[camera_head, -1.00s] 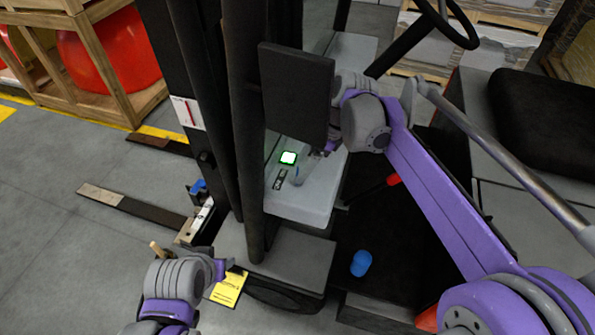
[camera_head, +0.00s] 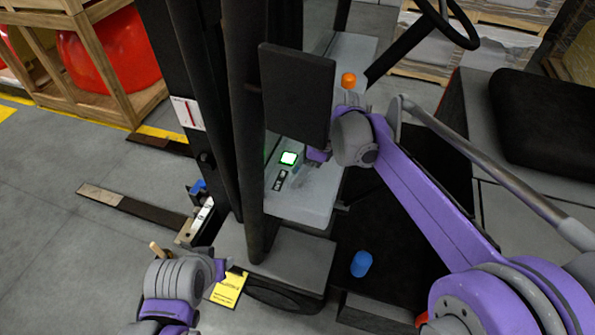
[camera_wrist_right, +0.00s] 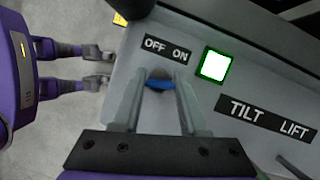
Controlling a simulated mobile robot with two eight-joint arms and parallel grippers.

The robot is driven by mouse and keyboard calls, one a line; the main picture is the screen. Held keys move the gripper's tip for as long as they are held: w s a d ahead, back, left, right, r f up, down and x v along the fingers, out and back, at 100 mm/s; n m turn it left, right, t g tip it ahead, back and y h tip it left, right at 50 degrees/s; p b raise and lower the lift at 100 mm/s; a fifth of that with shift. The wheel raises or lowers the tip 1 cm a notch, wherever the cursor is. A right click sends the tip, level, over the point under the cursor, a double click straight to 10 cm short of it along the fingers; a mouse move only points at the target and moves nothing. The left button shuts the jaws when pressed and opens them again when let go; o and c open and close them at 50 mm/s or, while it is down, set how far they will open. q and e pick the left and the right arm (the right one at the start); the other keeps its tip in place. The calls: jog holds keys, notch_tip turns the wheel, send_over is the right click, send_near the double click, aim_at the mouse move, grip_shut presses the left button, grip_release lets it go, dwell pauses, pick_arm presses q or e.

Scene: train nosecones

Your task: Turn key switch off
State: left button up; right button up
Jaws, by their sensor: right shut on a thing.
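The blue key (camera_wrist_right: 160,85) sits in the panel just below the OFF ON label (camera_wrist_right: 167,49) in the right wrist view. My right gripper (camera_wrist_right: 160,80) is shut on the key, with a grey finger on either side. The switch's exact turn angle is unclear. My left gripper (camera_head: 222,268) is low on the left. Its fingers also show apart and empty in the right wrist view (camera_wrist_right: 98,68).
A lit white square with a green border (camera_wrist_right: 214,65) lies beside the OFF ON label, near a TILT LIFT label (camera_wrist_right: 268,119). A black screen (camera_head: 297,95) and mast posts stand close to my right wrist. A steering wheel (camera_head: 447,25) is above right.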

jog(key=shift+n, duration=0.3)
grip_shut()
jog(key=shift+n+g, duration=0.4)
jog(key=shift+n, duration=0.4)
jog(key=n+g, duration=0.1)
jog(key=n, duration=0.2)
jog(key=shift+n+h+b, duration=0.3)
jog(key=shift+n+b, duration=0.05)
jog(key=shift+n, duration=0.05)
jog(key=n+g, duration=0.1)
jog(key=n, duration=0.2)
jog(key=shift+g+h, duration=0.3)
jog(key=shift+h, duration=0.1)
jog(key=shift+n+g+h, duration=0.4)
jog(key=shift+n+h, duration=0.2)
jog(key=shift+n, duration=1.5)
jog(key=o, duration=1.1)
grip_release()
